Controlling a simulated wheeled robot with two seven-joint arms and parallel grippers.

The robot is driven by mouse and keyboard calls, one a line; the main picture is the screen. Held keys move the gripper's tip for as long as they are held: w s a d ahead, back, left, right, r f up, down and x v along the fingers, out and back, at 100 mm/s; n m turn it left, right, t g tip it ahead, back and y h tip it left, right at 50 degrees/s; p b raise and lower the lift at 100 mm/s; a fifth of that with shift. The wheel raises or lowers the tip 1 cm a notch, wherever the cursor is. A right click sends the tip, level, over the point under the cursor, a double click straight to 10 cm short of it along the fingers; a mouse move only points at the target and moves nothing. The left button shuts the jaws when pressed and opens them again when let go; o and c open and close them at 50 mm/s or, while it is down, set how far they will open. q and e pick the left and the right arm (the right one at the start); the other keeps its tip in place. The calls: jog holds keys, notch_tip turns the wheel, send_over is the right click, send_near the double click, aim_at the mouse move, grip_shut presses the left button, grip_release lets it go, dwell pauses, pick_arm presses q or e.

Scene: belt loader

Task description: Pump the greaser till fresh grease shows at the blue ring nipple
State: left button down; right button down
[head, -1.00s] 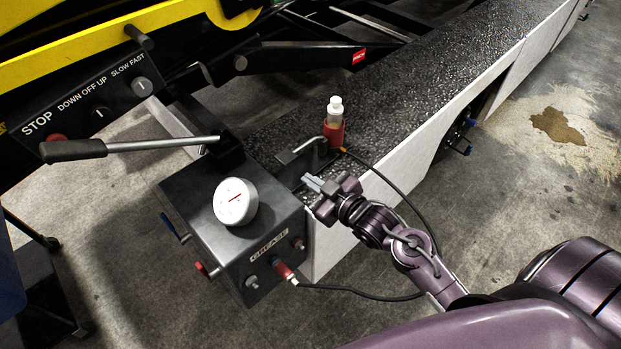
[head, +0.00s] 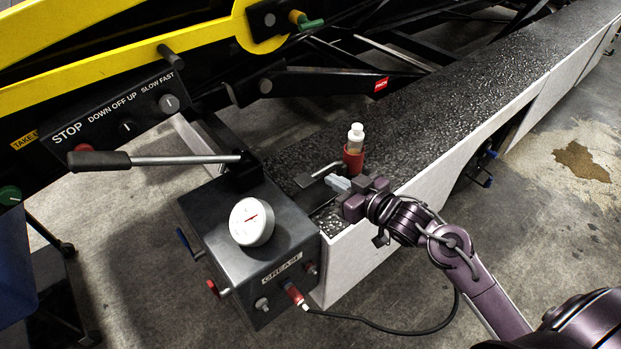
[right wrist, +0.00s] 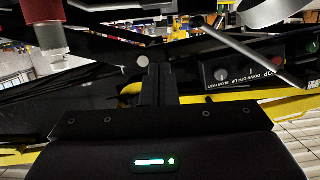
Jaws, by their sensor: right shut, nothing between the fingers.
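A red ring fitting (head: 213,288) sits lower. A red hose coupler (head: 295,294) is on the front face. My right gripper (head: 338,184) is shut and empty, right of the box, apart from the lever. It also shows in the right wrist view (right wrist: 155,85). My left gripper is out of view.
A black hose (head: 400,331) loops below my arm. The switch panel (head: 125,120) is above the lever. A brown stain (head: 582,160) marks the floor.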

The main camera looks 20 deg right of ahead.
jog(key=p, duration=0.2)
send_over(305, 181)
jog(key=s+d, duration=0.1)
jog(key=s, duration=0.1)
jog(key=f, duration=0.2)
notch_tip(305, 181, down, 4)
jog(key=shift+w+a+f, duration=0.1)
jog(key=shift+w, duration=0.05)
jog(key=f+b, duration=0.1)
jog(key=f+n+b, duration=0.1)
jog(key=f, duration=0.1)
jog(key=f+n+h+b, duration=0.1)
jog(key=f, duration=0.1)
jog(key=shift+s+a+b, duration=0.2)
jog(key=shift+a+b, duration=0.1)
jog(key=shift+a, duration=0.05)
jog(key=shift+f, duration=0.5)
